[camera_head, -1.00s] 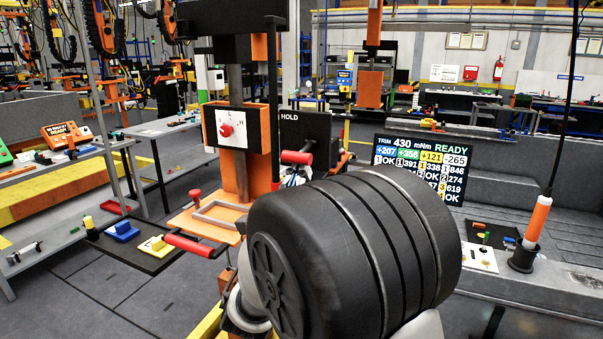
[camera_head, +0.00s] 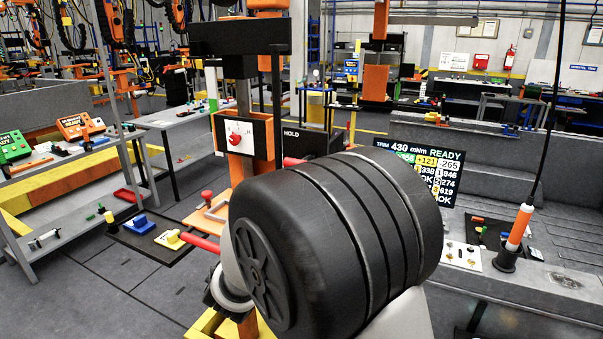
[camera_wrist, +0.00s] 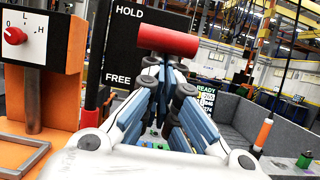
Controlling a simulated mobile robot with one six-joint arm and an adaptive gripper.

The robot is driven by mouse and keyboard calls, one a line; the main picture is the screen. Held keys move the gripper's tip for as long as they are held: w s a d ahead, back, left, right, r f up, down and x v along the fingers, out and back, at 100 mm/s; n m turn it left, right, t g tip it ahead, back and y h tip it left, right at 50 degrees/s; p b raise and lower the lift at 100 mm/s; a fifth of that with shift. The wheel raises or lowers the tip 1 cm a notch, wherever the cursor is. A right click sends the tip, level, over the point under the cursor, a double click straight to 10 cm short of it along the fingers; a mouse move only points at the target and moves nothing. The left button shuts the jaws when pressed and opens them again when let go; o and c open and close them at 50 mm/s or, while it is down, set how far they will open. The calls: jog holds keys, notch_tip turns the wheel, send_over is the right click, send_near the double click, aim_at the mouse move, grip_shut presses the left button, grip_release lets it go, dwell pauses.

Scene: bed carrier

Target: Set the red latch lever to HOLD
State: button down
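The red latch lever shows in the wrist view as a thick red cylinder (camera_wrist: 167,40) lying roughly level, in front of a black board (camera_wrist: 125,48) marked HOLD above and FREE below. In the head view only a small red end of the lever (camera_head: 294,161) shows beside the HOLD board (camera_head: 312,142); my black arm hides the rest and the gripper.
An orange post with a white dial box and red knob (camera_head: 236,138) stands left of the board. A red horizontal handle (camera_head: 200,242) and a tray with blue and yellow blocks (camera_head: 140,225) are lower left.

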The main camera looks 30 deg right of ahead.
aim_at(296, 161)
jog(key=r+p, duration=0.1)
jog(key=p, duration=0.1)
jog(key=r+g+y+p, duration=0.1)
jog(key=p, duration=0.1)
jog(key=shift+a+r+p, duration=0.2)
jog(key=shift+r+p, duration=0.1)
jog(key=shift+p, duration=0.05)
jog(key=r+y+p, duration=0.1)
jog(key=p, duration=0.2)
jog(key=shift+s+g, duration=0.15)
jog(key=shift+g, duration=0.25)
jog(key=p, duration=0.1)
jog(key=g+y+p, duration=0.1)
jog(key=p, duration=0.1)
jog(key=shift+r+y, duration=0.2)
jog(key=shift+y, duration=0.1)
jog(key=shift+r+p, duration=0.1)
jog(key=shift+p, duration=0.2)
jog(key=shift+r, duration=0.15)
